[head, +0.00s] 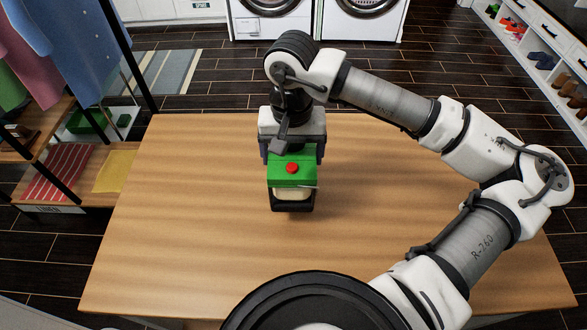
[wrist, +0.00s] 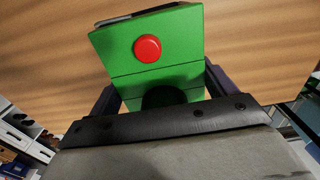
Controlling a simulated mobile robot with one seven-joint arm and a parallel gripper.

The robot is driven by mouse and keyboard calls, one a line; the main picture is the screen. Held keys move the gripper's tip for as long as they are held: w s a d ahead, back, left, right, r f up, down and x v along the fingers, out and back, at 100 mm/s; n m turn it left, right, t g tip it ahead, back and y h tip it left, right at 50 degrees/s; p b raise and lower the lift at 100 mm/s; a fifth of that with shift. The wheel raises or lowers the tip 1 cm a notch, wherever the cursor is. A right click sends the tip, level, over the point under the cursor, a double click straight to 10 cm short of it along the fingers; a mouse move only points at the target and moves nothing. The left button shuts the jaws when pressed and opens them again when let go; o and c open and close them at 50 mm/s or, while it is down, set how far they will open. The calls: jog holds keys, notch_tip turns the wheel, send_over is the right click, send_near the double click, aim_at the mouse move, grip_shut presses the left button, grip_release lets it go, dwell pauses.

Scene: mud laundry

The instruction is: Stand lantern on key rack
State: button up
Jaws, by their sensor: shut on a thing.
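The lantern (head: 292,178) has a green top with a red button, a pale middle and a black base. My gripper (head: 292,155) is shut on its green upper part, one finger on each side. In the wrist view the lantern's green top (wrist: 165,58) and red button fill the space between and beyond the fingers (wrist: 162,92). The lantern is over the middle of the wooden table (head: 200,240); I cannot tell whether its base touches the wood. I cannot make out a key rack in either view.
The table is otherwise bare. A clothes rack with shelves (head: 125,155) stands at the left, holding hanging garments and folded cloths. Two white washing machines (head: 272,22) stand at the back. A shoe shelf (head: 540,55) is at the right. Dark floor lies around the table.

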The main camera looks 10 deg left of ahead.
notch_tip(320, 180, down, 7)
jog(key=shift+r+p, duration=0.2)
jog(key=shift+p, duration=0.4)
jog(key=shift+f, duration=0.15)
jog(key=shift+f+b, duration=0.2)
jog(key=shift+b, duration=0.2)
jog(key=o, duration=1.8)
jog(key=shift+r, duration=0.15)
